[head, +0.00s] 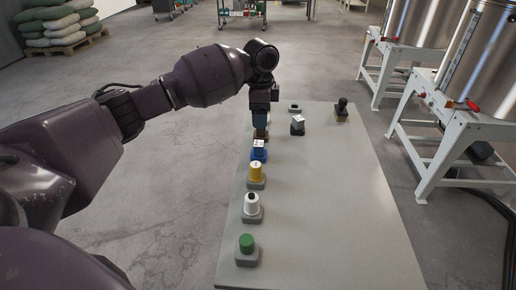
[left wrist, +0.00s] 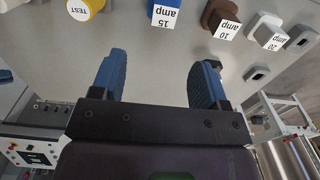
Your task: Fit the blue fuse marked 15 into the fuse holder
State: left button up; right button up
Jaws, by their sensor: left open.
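The blue fuse (head: 259,152) stands upright on a grey base in the row along the table's left side. Its white label reads 15 amp in the left wrist view (left wrist: 165,14). My left gripper (head: 261,124) is over the far part of the row, just beyond the blue fuse. In the left wrist view its blue fingers (left wrist: 162,62) are apart with nothing between them, and the blue fuse stands clear of them. A small grey block with a dark slot (head: 294,107) is farther back; I cannot tell whether it is the fuse holder. My right gripper is not in view.
The brown 10 amp fuse (left wrist: 222,17) and white 20 amp fuse (left wrist: 265,28) stand beside the blue one. Yellow TEST (head: 256,172), white (head: 251,202) and green (head: 246,243) pieces stand nearer. A dark knobbed piece (head: 341,110) is far right.

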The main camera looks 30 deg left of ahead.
aim_at(259, 144)
pick_arm(q)
jog(key=shift+w+a+f+b, duration=0.15)
jog(key=shift+f+b, duration=0.25)
jog(key=shift+f, duration=1.25)
jog(key=shift+w+a+f+b, duration=0.15)
jog(key=shift+f+b, duration=0.2)
jog(key=shift+f, duration=1.3)
notch_tip(259, 144, down, 5)
jog(key=shift+s+a+r+b, duration=0.1)
jog(key=shift+s+b, duration=0.05)
jog(key=shift+b, duration=0.45)
jog(key=shift+f, duration=0.2)
jog(key=shift+r, duration=0.1)
jog(key=shift+c, duration=0.6)
jog(key=c, duration=0.7)
jog(key=shift+c, duration=1.1)
